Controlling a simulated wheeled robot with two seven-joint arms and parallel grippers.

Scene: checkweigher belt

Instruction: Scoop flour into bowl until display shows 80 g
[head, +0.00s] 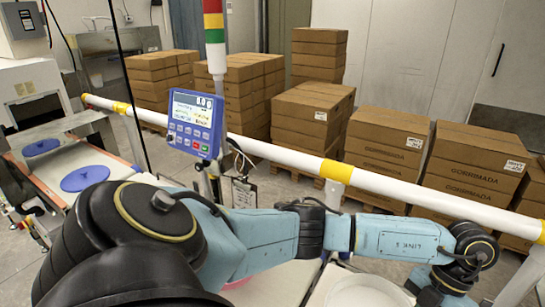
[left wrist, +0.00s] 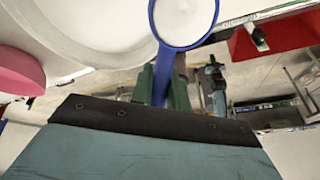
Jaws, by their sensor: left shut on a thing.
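In the left wrist view, my left gripper (left wrist: 163,92) is shut on the handle of a blue-rimmed scoop (left wrist: 157,48). The scoop's round cup holds white flour (left wrist: 185,18). A large white round vessel (left wrist: 112,62) lies beside the scoop at upper left. A pink rounded thing (left wrist: 18,62), maybe the bowl, is at the left edge. In the head view, my left arm crosses the front and hides most of the work area; its gripper is out of sight. The blue display unit (head: 195,123) stands behind the arm; its digits are too small to read. My right gripper is not seen.
Blue discs (head: 85,178) lie on the belt (head: 55,165) at left. A white rail with yellow bands (head: 290,158) runs across behind the arm. Stacked cartons (head: 385,140) stand beyond it. A red box-like thing (left wrist: 270,38) is at right in the wrist view.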

